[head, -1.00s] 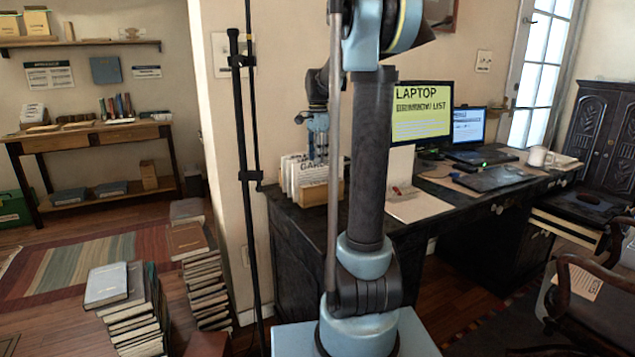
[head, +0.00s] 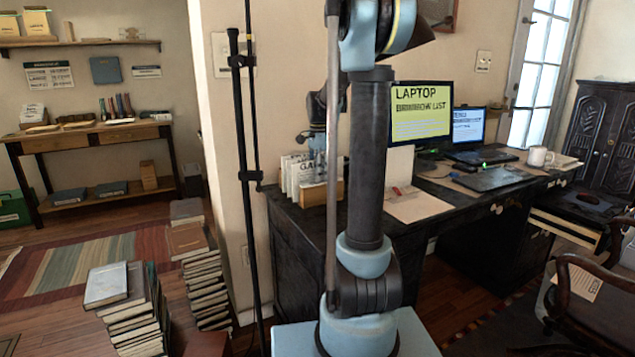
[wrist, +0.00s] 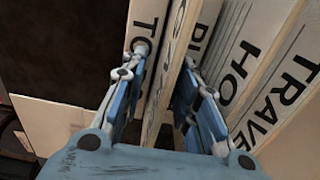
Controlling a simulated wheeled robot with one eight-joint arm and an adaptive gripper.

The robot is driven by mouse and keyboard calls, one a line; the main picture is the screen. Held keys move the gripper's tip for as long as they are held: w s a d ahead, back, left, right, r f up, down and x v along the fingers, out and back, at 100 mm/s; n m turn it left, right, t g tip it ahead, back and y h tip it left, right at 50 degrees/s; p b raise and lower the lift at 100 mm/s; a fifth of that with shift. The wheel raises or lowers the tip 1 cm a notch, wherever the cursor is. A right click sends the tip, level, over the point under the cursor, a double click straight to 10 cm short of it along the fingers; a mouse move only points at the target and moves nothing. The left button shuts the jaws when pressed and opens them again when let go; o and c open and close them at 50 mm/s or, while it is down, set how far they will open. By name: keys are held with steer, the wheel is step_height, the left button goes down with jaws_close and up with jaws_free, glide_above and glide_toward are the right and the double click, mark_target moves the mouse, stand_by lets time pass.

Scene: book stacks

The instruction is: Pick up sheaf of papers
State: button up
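My gripper (wrist: 165,57) points down over a row of upright, pale, labelled items in the wrist view. Its two fingers are apart, on either side of a thin cream upright piece with dark marks along it (wrist: 165,85), which may be the sheaf of papers. I cannot tell whether the fingers touch it. In the head view the gripper hangs just above the row (head: 291,172), in its wooden holder (head: 313,195) on the dark desk. My arm hides part of the row. Loose flat papers (head: 416,206) lie on the desk to the right.
A paler item lettered HO (wrist: 243,68) and one lettered TRAVE (wrist: 290,88) stand close to the right finger. A yellow-screened monitor (head: 421,113), a laptop (head: 490,179) and a mug (head: 539,156) are further along the desk. Book stacks (head: 132,320) stand on the floor at left.

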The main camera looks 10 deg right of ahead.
steer(key=shift+f, duration=0.1)
jaws_close()
stand_by(0.3)
